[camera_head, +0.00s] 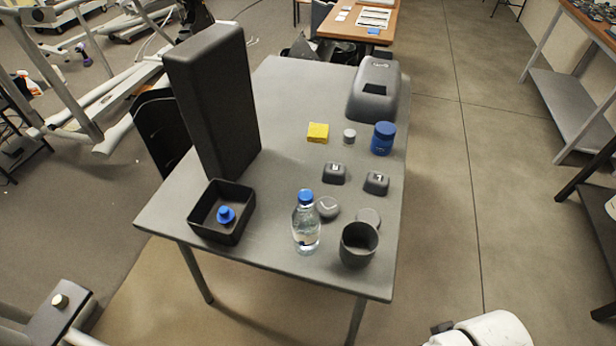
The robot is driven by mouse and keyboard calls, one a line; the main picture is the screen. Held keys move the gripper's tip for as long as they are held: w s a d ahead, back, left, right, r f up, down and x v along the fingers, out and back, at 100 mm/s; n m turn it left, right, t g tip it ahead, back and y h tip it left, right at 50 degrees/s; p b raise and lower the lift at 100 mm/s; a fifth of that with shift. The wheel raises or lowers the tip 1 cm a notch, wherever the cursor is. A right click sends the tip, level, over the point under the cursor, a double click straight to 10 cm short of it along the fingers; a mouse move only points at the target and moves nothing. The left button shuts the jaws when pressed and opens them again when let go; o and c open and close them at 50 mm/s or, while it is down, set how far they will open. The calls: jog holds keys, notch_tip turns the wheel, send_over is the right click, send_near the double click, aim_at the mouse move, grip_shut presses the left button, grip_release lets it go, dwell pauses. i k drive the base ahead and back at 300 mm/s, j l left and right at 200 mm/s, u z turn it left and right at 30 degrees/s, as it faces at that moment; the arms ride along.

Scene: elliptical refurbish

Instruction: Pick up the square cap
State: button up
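Two small dark grey caps with squarish, rounded shapes and light marks on top sit on the grey table (275,105). One square cap (334,174) is near the table's middle, and the other square cap (376,184) is just to its right and slightly nearer. I cannot tell from the picture which one the task means. Both lie apart from the things around them. My gripper is not clearly visible. A white rounded part at the bottom right edge looks like part of my arm, well away from the caps.
Nearer stand a clear bottle (306,228), a dark cup (359,246) and two round grey caps (327,207) (368,217). Behind are a yellow sponge (318,132), a blue jar (383,138) and a grey case (375,90). A tall black box (213,100) and open tray (205,229) stand left.

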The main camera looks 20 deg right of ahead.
aim_at(334, 173)
jog(key=i+l+u, duration=0.1)
jog(key=u, duration=0.3)
jog(key=l+u, duration=0.25)
jog(key=u, duration=0.15)
jog(key=l+u, duration=0.2)
jog(key=u, duration=0.2)
jog(key=l+u, duration=0.2)
jog(key=u, duration=0.2)
jog(key=l+u, duration=0.15)
jog(key=l, duration=0.25)
jog(key=k+l+u, duration=0.1)
jog(key=l, duration=0.3)
jog(key=k+l+u, duration=0.15)
jog(key=l, duration=0.25)
jog(key=l+u, duration=0.1)
jog(key=l, duration=0.3)
jog(key=k+l+u, duration=0.15)
jog(key=l, duration=0.2)
jog(key=k+l+u, duration=0.1)
jog(key=l, duration=0.3)
jog(key=k+l+u, duration=0.15)
jog(key=l, duration=0.2)
jog(key=k+l, duration=0.2)
jog(key=l, duration=0.2)
jog(key=k+l, duration=0.2)
jog(key=l, duration=0.15)
jog(key=k+l, duration=0.15)
jog(key=l, duration=0.25)
jog(key=i, duration=0.45)
